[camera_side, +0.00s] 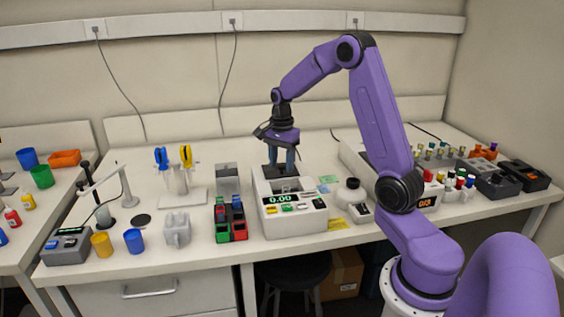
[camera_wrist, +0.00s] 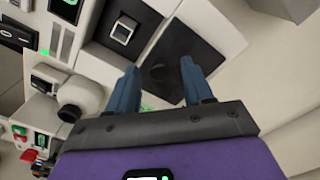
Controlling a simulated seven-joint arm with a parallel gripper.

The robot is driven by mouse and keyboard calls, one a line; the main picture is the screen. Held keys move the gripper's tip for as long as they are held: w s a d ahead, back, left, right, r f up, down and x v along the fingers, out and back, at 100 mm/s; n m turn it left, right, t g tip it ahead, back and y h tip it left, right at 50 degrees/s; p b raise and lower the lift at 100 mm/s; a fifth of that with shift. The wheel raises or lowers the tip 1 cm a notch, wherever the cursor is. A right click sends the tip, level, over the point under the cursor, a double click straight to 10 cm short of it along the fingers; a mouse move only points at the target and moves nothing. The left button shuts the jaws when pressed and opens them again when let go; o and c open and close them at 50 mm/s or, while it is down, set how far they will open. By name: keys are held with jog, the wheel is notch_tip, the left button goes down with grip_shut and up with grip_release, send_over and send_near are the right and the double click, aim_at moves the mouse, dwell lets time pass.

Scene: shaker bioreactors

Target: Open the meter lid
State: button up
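The meter (camera_side: 296,220) is a pale box with a green 0.00 display in the middle of the bench. Its top shows a dark recess (camera_side: 287,186); in the wrist view this is a square well (camera_wrist: 123,30) that lies uncovered. A dark flat panel (camera_wrist: 180,58) beside the well looks like the lid folded back, though its exact angle is hard to tell. My gripper (camera_side: 281,168) points down over the meter's rear part. In the wrist view its blue fingers (camera_wrist: 160,88) are apart, with nothing seen held between them. Whether they touch the panel is unclear.
A block with red and green items (camera_side: 230,218) stands close on the meter's left. A white round-topped device (camera_side: 350,191) stands on its right, with yellow and blue notes between. Pipettes on a stand (camera_side: 180,175) are further left.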

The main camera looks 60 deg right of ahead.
aim_at(282, 166)
notch_tip(282, 166, up, 18)
jog(key=shift+f, duration=0.25)
dwell(0.6)
jog(key=s+a+f+n, duration=0.35)
jog(key=a+n, duration=0.35)
jog(key=a, duration=0.3)
jog(key=s+a+f+n, duration=0.2)
jog(key=s+a+n, duration=0.3)
jog(key=a+n, duration=0.45)
jog(key=s+a+f+n, duration=0.3)
jog(key=s+n, duration=0.4)
jog(key=s, duration=0.3)
jog(key=s+a+f+n, duration=0.3)
jog(key=s+f+n, duration=0.2)
jog(key=s, duration=0.6)
jog(key=shift+n, duration=1.05)
